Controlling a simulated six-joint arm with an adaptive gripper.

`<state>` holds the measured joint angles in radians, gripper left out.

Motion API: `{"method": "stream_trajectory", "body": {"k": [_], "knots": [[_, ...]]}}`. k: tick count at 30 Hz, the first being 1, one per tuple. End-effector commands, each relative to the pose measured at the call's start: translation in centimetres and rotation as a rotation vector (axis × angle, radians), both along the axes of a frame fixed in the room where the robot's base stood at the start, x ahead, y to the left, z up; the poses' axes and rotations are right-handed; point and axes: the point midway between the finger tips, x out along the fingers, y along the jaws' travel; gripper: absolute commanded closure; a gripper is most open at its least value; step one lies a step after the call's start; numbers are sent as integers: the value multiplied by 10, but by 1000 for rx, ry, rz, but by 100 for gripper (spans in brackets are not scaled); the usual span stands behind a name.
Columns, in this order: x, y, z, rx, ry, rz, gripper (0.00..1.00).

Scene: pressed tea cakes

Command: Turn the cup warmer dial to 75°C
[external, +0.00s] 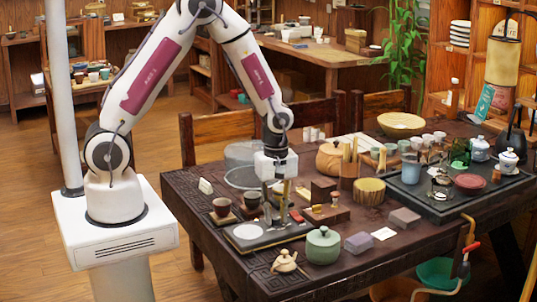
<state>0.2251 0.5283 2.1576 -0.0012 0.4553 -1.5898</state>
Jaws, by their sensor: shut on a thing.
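The cup warmer (247,232) is a flat dark slab with a pale round plate on its left part, near the table's front left. My gripper (277,216) points straight down over the right part of the warmer. Its fingers are close together and shut on what appears to be the dial, low at the warmer's surface. The dial is hidden between the fingers, and its setting and any temperature marks are too small to read here.
A green lidded jar (323,246) and a small beige teapot (285,261) stand in front. A red item (296,215) and a wooden stand (327,215) are close on the right.

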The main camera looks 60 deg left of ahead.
Motion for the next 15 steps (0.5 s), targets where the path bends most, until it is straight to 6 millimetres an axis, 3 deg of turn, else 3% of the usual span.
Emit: {"method": "stream_trajectory", "body": {"k": [15], "knots": [[1, 0, 0, 1, 0, -225, 100]]}}
